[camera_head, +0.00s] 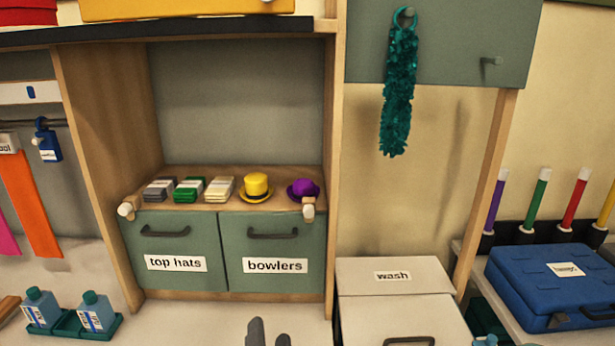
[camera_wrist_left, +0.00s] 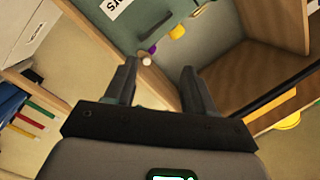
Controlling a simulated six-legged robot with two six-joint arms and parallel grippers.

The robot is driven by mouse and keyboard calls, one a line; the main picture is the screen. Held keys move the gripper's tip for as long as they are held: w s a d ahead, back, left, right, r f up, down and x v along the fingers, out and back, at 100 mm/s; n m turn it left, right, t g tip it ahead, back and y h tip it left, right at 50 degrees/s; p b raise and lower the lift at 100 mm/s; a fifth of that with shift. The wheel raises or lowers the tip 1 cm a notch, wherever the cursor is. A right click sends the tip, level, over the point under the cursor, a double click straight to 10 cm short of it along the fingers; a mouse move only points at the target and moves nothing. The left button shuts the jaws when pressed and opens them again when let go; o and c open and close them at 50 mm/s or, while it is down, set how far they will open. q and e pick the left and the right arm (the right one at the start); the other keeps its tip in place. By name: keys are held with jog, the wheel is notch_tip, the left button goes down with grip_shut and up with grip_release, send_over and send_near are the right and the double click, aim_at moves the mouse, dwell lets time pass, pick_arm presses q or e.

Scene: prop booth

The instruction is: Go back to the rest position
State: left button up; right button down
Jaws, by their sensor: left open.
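My left gripper (camera_head: 268,330) shows only as dark fingertips at the bottom edge of the head view, in front of the cabinet. In the left wrist view its two fingers (camera_wrist_left: 157,78) stand apart with nothing between them. The picture there is tilted. My right gripper is in neither view. A yellow top hat (camera_head: 257,186) and a purple bowler (camera_head: 302,189) sit on the shelf, clear of the gripper. They also show small beyond the fingers in the wrist view, the yellow hat (camera_wrist_left: 177,31) and the purple one (camera_wrist_left: 151,48).
Green drawers labelled "top hats" (camera_head: 175,263) and "bowlers" (camera_head: 275,265) are shut below the shelf (camera_head: 225,203). A white "wash" box (camera_head: 395,276) and a blue case (camera_head: 555,280) stand right. Blue bottles (camera_head: 97,310) stand lower left. A teal boa (camera_head: 398,95) hangs from a hook.

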pick_arm(q)
jog(key=a+f+n+g, duration=0.1)
jog(key=a+f+g, duration=0.1)
jog(key=a+f, duration=0.45)
jog(key=a+f+g, duration=0.3)
jog(key=f, duration=0.7)
jog(key=a+f+n+g, duration=0.15)
jog(key=a+f, duration=0.25)
jog(key=f, duration=0.5)
jog(key=s+f+n+g+h, duration=0.2)
jog(key=s+f+g, duration=0.35)
jog(key=f, duration=0.45)
jog(key=s+d+f+n+g+h, duration=0.1)
jog(key=s+d+n+g+h, duration=0.1)
jog(key=s, duration=0.4)
jog(key=s+d+f+n+g+h, duration=0.2)
jog(key=s+d+n+g, duration=0.1)
jog(key=s+d, duration=0.2)
jog(key=shift+s+d+f+h, duration=0.15)
jog(key=shift+s+d+h, duration=0.1)
jog(key=shift+s+h, duration=0.2)
